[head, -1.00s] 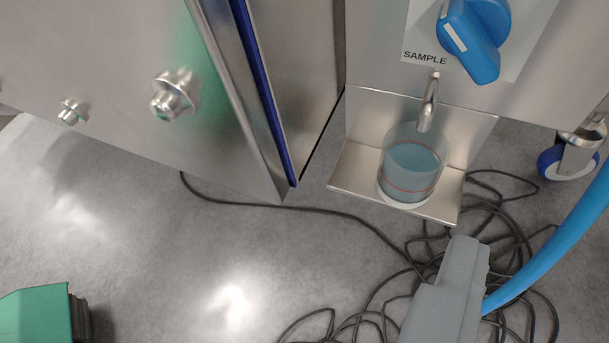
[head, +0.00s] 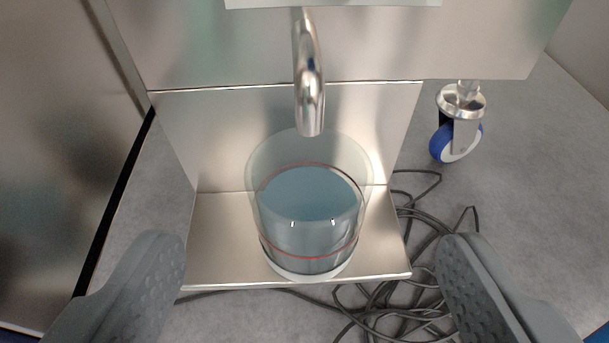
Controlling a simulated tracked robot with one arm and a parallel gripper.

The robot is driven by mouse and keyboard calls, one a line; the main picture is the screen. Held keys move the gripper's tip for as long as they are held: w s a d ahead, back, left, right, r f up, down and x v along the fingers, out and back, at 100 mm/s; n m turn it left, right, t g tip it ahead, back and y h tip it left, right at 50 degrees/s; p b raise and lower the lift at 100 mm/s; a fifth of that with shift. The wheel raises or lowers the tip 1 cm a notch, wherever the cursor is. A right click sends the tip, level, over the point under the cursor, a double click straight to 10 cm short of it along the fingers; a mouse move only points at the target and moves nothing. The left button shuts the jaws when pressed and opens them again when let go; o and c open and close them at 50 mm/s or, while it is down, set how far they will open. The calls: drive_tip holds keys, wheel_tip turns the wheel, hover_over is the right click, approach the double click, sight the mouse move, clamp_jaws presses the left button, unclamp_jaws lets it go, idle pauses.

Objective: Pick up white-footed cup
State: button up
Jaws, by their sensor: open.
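The white-footed cup (head: 308,225) stands upright on a small steel shelf (head: 215,262) in the middle of the head view. It is clear, holds bluish liquid, and has a red line around it and a white base. A curved steel spout (head: 308,85) hangs over its mouth. My gripper (head: 312,280) is open and empty. Its two grey, dimpled fingers show at the lower left and lower right, on either side of the cup and nearer to the camera. Neither finger appears to touch the cup.
A steel panel (head: 200,50) rises behind the shelf and carries the spout. Black cables (head: 385,305) lie tangled on the floor below and right of the shelf. A blue-rimmed caster (head: 457,140) stands at the right. A large steel wall (head: 60,130) fills the left side.

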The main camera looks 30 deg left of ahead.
sight(310, 149)
drive_tip(key=b+x, duration=0.2)
drive_tip(key=x, duration=0.3)
drive_tip(key=shift+w+a, duration=0.15)
drive_tip(key=shift+w, duration=0.15)
drive_tip(key=c, duration=1.1)
drive_tip(key=shift+r, duration=0.1)
drive_tip(key=shift+s+r+p, duration=0.1)
drive_tip(key=shift+r+p, duration=0.35)
drive_tip(key=shift+r, duration=0.4)
drive_tip(key=shift+c, duration=0.2)
drive_tip(key=s+d+p, duration=0.2)
drive_tip(key=s+d, duration=0.2)
drive_tip(key=s, duration=0.3)
drive_tip(key=s+d+p, duration=0.2)
drive_tip(key=s+d, duration=0.3)
drive_tip(key=s, duration=0.3)
drive_tip(key=shift+d, duration=0.3)
drive_tip(key=shift+s+f, duration=0.1)
drive_tip(key=shift+f, duration=0.05)
